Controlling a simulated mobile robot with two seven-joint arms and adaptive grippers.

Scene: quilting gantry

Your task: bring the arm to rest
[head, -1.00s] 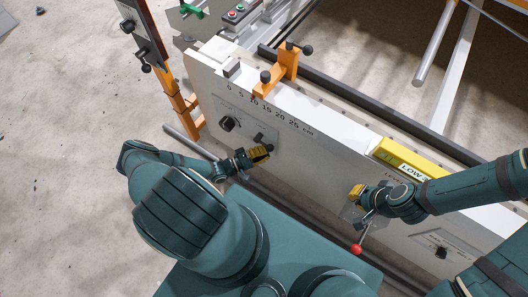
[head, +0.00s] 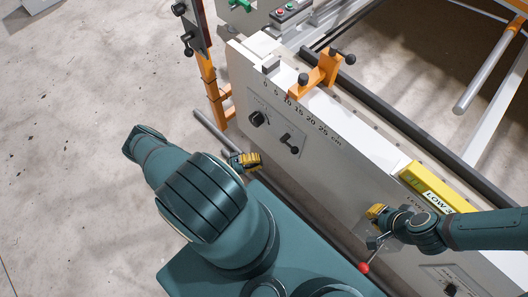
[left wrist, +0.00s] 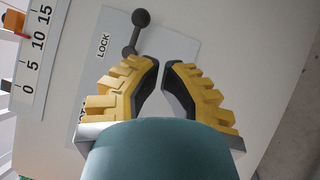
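My left gripper (head: 247,161) is in front of the white panel (head: 350,160), to the left of a black lever (head: 290,144) and apart from it. In the left wrist view the lever (left wrist: 136,35) is beyond the yellow fingers (left wrist: 160,66), beside the label LOCK. The fingers are empty, their tips close together with a narrow gap between them. My right gripper (head: 377,212) is at the panel's lower right, above a red-knobbed lever (head: 364,267). Its fingertips are too small to read.
A black knob (head: 257,118) is left of the lever. An orange clamp (head: 318,75) sits on the panel's top edge by a centimetre scale. An orange post (head: 212,88) stands at the panel's left end. A yellow level (head: 432,187) lies near my right arm.

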